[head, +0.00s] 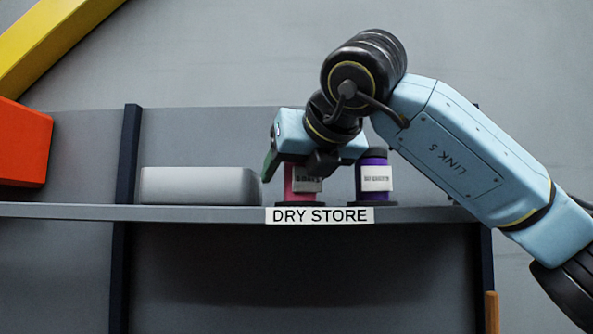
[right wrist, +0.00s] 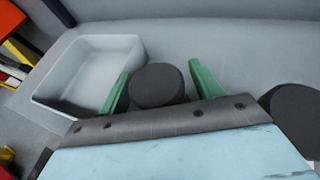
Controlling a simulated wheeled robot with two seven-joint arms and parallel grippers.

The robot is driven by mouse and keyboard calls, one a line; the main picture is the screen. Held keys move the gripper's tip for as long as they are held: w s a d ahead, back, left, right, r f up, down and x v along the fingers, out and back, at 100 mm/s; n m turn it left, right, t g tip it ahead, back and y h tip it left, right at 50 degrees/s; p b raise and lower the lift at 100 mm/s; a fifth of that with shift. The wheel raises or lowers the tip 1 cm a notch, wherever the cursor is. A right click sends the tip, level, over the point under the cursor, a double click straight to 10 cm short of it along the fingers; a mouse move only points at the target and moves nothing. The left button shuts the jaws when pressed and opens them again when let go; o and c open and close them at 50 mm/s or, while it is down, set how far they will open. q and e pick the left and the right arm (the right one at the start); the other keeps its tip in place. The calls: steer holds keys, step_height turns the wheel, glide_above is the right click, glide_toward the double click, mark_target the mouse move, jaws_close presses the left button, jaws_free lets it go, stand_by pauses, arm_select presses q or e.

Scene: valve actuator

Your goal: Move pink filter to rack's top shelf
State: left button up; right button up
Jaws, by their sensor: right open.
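The pink filter (head: 303,185) stands upright on the shelf above the "DRY STORE" label, with a pale label on its side. My right gripper (head: 291,172) is over it and hides its top. In the right wrist view the open green fingers of the right gripper (right wrist: 160,71) stand on either side of a round dark cap (right wrist: 158,86), which appears to be the pink filter's. Whether the fingers touch it I cannot tell. My left gripper is out of view.
A purple filter (head: 375,180) stands close to the right; its dark cap (right wrist: 294,112) shows in the wrist view. A grey open bin (head: 200,186) is to the left on the shelf (head: 180,213). A red box (head: 22,145) is at far left.

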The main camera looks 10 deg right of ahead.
steer(key=shift+s+r, duration=0.15)
steer(key=shift+r, duration=0.1)
steer(key=b+v, duration=0.2)
steer(key=v, duration=0.9)
steer(key=shift+s, duration=0.3)
